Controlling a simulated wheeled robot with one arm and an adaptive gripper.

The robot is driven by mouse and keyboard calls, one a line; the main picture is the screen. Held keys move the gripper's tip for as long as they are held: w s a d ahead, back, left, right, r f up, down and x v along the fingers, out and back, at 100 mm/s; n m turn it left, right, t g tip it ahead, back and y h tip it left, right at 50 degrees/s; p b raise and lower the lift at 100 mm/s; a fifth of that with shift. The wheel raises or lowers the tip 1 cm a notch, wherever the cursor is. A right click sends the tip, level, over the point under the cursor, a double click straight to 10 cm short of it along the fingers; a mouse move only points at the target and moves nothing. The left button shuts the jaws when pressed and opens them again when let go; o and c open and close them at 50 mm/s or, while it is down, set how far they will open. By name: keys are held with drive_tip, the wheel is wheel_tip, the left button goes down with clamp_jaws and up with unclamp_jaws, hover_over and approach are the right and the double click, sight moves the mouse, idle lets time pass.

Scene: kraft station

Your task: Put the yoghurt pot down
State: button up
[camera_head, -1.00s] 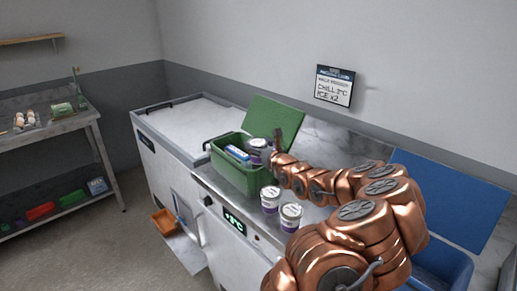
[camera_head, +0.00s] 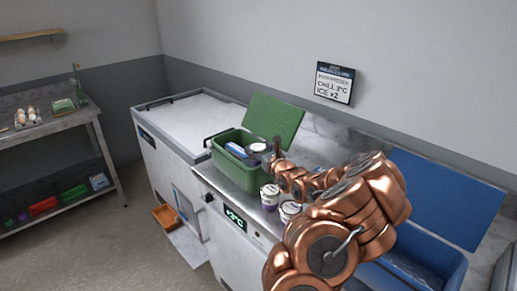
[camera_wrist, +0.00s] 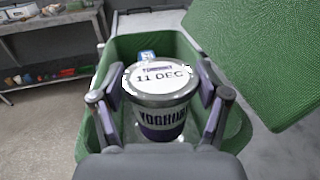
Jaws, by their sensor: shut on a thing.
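My gripper (camera_wrist: 160,108) is shut on a yoghurt pot (camera_wrist: 162,118), with one finger on each side of it. The pot has a white lid marked "11 DEC" and stands upright in the grip. In the wrist view it is inside the outline of the open green cool box (camera_wrist: 88,128); I cannot tell whether it touches the bottom. In the head view the pot (camera_head: 258,149) shows at the right end of the green box (camera_head: 236,176), partly hidden by the rim and my gripper (camera_head: 268,158).
Two more yoghurt pots, one left (camera_head: 270,196) and one right (camera_head: 289,210), stand on the counter in front of the box. A blue and white pack (camera_head: 236,151) lies in the box. The green lid (camera_head: 274,122) stands open behind. A blue box (camera_head: 425,272) is at right.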

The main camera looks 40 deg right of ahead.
drive_tip(key=shift+f+b, duration=0.45)
drive_tip(key=shift+f, duration=0.15)
drive_tip(key=o, duration=1.7)
drive_tip(key=shift+r, duration=0.15)
drive_tip(key=shift+r+p, duration=0.45)
drive_tip(key=shift+p, duration=0.05)
drive_tip(key=shift+s, duration=0.1)
drive_tip(key=b+v, duration=0.2)
drive_tip(key=v, duration=0.4)
drive_tip(key=shift+b, duration=0.3)
drive_tip(key=shift+s+a, duration=0.2)
drive_tip(key=shift+s, duration=0.4)
drive_tip(key=shift+r, duration=0.1)
